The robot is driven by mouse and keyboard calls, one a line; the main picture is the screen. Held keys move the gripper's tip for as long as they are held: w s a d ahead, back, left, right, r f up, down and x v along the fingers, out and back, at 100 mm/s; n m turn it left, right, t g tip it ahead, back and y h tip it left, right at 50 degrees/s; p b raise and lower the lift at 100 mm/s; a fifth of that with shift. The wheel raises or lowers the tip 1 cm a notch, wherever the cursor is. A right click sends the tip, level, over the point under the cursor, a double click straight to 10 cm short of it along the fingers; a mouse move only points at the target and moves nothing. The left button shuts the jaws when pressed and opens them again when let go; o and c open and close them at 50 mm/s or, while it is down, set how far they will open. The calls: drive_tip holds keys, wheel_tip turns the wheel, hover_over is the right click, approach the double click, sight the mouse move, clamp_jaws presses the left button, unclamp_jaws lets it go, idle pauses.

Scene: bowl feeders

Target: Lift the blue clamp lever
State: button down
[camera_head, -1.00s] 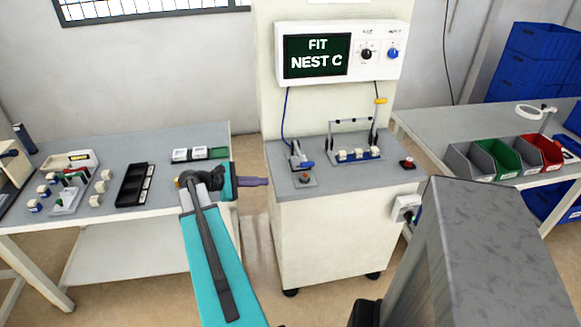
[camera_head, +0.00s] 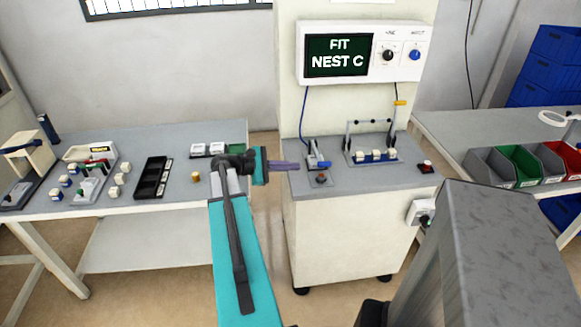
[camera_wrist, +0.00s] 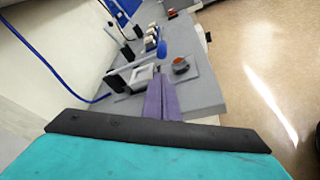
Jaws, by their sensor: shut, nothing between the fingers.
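The blue clamp lever (camera_head: 323,164) is on a small clamp fixture (camera_head: 314,155) at the left end of the grey-topped station. The lever looks low, near level. My gripper (camera_head: 297,167) has purple fingers pointing right at the station's left edge, short of the lever. In the wrist view my gripper (camera_wrist: 160,80) is shut and empty. The fingers hide part of the fixture's near side.
A red button (camera_head: 321,178) sits just in front of the clamp. Right of it is a fixture with white blocks (camera_head: 376,155) and a yellow-tipped upright lever (camera_head: 400,103). A blue cable (camera_head: 304,112) runs down behind. A screen (camera_head: 337,56) reads "FIT NEST C".

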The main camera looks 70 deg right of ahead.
drive_tip(key=shift+p+x, duration=0.65)
drive_tip(key=shift+x, duration=3.3)
drive_tip(key=shift+w+a, duration=0.1)
drive_tip(key=shift+r, duration=0.15)
drive_tip(key=shift+r+p, duration=0.1)
drive_tip(key=shift+p, duration=0.2)
